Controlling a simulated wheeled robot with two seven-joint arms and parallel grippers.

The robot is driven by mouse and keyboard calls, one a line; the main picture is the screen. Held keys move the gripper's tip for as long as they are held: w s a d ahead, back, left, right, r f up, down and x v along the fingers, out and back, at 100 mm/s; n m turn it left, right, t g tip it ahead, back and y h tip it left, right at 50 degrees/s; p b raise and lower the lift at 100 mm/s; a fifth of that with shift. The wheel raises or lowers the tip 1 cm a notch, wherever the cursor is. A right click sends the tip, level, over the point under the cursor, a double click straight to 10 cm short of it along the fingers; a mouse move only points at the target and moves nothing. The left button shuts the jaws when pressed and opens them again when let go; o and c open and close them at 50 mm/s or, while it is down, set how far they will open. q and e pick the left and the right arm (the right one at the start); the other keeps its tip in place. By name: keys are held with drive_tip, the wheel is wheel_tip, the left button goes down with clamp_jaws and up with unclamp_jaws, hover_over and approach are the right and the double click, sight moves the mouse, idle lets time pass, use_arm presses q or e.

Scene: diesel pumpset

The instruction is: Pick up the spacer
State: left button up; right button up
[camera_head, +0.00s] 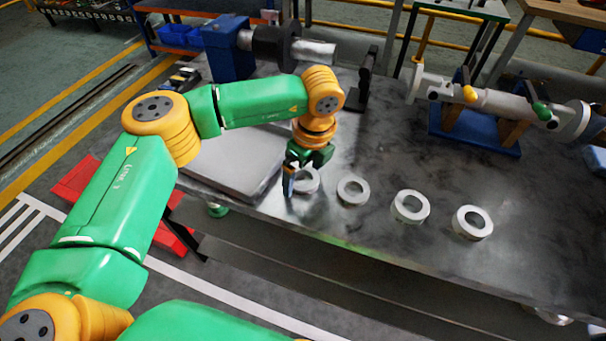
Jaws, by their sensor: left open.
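Several pale metal rings lie flat in a row on the grey metal table (370,245). The leftmost ring (315,187) is partly hidden behind my left gripper. To its right are a thin ring (352,202), a thicker ring (408,219) and another thick ring (470,235). I cannot tell which of them is the spacer. My left gripper (291,183) is open and points down at the left side of the leftmost ring. Whether it touches that ring or the table is not clear. My right gripper is not in view.
A flat grey plate (235,165) lies left of the gripper. A blue machine with a shaft (228,48) stands at the back left. A pipe-like assembly (490,100) rests on a blue stand (475,138) at the back right. The table's middle behind the rings is clear.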

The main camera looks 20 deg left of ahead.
use_arm(q)
drive_tip(key=shift+w, duration=0.1)
drive_tip(key=c, duration=1.3)
